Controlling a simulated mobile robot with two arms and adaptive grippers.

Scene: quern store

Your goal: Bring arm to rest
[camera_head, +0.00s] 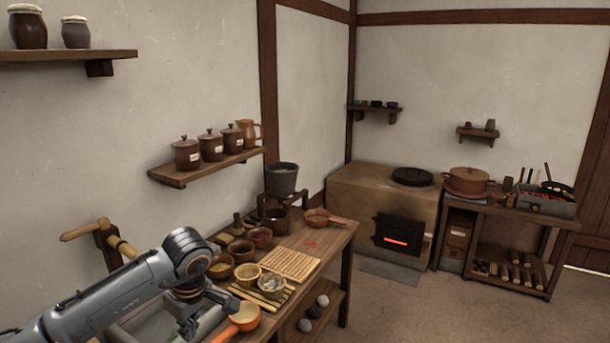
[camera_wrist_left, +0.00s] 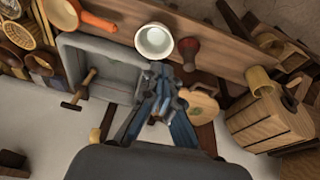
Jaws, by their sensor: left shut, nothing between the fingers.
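My left arm comes in from the lower left in the head view, and its gripper (camera_head: 188,328) hangs pointing down over the near end of the wooden table. In the left wrist view the gripper's fingers (camera_wrist_left: 162,72) are together with nothing between them. Below them are the edge of a grey basin (camera_wrist_left: 75,50) and a white bowl (camera_wrist_left: 154,41); I cannot tell the height between. My right gripper is in neither view.
An orange ladle (camera_head: 246,316) lies close right of the gripper. Several bowls, a slatted mat (camera_head: 290,264) and a grey bucket (camera_head: 282,179) crowd the table. A shelf with lidded jars (camera_head: 187,154) is above. A stove (camera_head: 385,210) glows at the back; the floor (camera_head: 430,305) is clear.

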